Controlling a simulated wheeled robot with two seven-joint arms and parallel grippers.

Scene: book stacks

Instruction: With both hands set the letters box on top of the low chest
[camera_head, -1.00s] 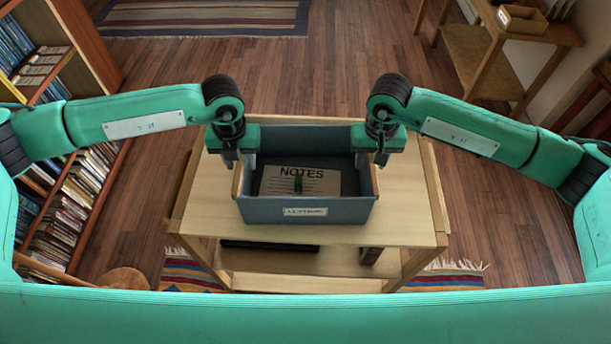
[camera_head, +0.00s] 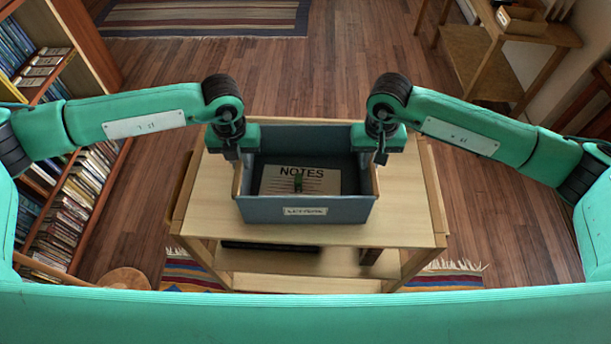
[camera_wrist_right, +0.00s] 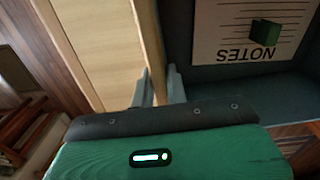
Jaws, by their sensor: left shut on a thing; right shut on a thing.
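The letters box (camera_head: 345,211) is a grey-blue open box with a pale front label that is hard to read. It is over the light wooden table top (camera_head: 410,205); I cannot see a gap beneath it. A NOTES sheet (camera_head: 275,184) with a small green object (camera_head: 298,184) lies inside. My left gripper (camera_head: 238,158) is shut on the box's left side wall. My right gripper (camera_head: 376,157) is shut on its right side wall; in the right wrist view its fingers (camera_wrist_right: 159,86) straddle the rim. I cannot make out a separate low chest.
The table has a lower shelf (camera_head: 300,283) with dark items on it. A bookcase (camera_head: 95,60) stands at left, with a round wooden stool top (camera_head: 122,279) near it. A side table (camera_head: 470,50) stands at far right.

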